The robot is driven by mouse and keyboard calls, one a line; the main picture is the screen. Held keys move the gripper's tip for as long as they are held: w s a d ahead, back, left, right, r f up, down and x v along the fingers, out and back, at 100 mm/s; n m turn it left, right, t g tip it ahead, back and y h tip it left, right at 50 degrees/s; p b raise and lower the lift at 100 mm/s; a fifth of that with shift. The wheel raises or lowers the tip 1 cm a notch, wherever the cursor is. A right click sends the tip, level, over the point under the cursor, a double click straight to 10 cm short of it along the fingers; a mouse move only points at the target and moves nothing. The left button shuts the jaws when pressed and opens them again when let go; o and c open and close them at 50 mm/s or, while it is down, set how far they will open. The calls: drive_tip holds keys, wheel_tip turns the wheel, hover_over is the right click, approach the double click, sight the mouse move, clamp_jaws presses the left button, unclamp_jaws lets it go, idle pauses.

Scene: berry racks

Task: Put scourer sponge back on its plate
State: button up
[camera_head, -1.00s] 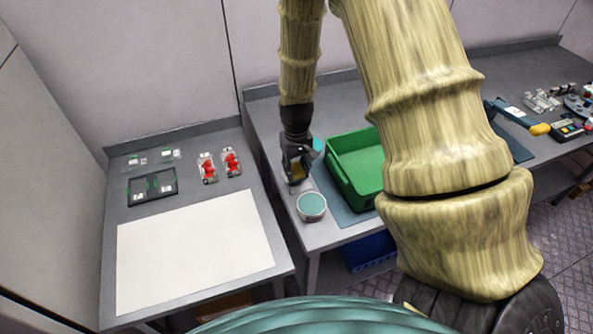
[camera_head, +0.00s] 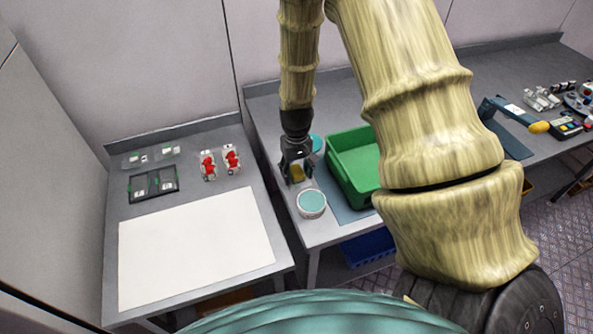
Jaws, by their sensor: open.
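My gripper (camera_head: 296,178) points down over the grey table, left of the green crate. Its fingers are spread. The small yellow sponge (camera_head: 297,173) shows between the fingers; I cannot tell whether they touch it or exactly what it rests on. A round white-rimmed dish with a teal top (camera_head: 311,204) stands just in front of the gripper, apart from it. Another round teal thing (camera_head: 318,143) lies behind the gripper, partly hidden by it. I cannot tell for certain which of these is the sponge's plate.
The green crate (camera_head: 345,177) stands close on the right, on a blue-grey mat (camera_head: 349,216). The left table holds a white sheet (camera_head: 195,248), a black tray (camera_head: 152,184) and two clear packs with red berries (camera_head: 208,166). My arm hides much of the right-hand table.

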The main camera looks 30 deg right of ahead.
sight(297, 170)
drive_tip(key=shift+r, duration=0.1)
wheel_tip(297, 170, up, 12)
drive_tip(key=b, duration=0.3)
drive_tip(key=shift+b, duration=0.35)
idle(0.3)
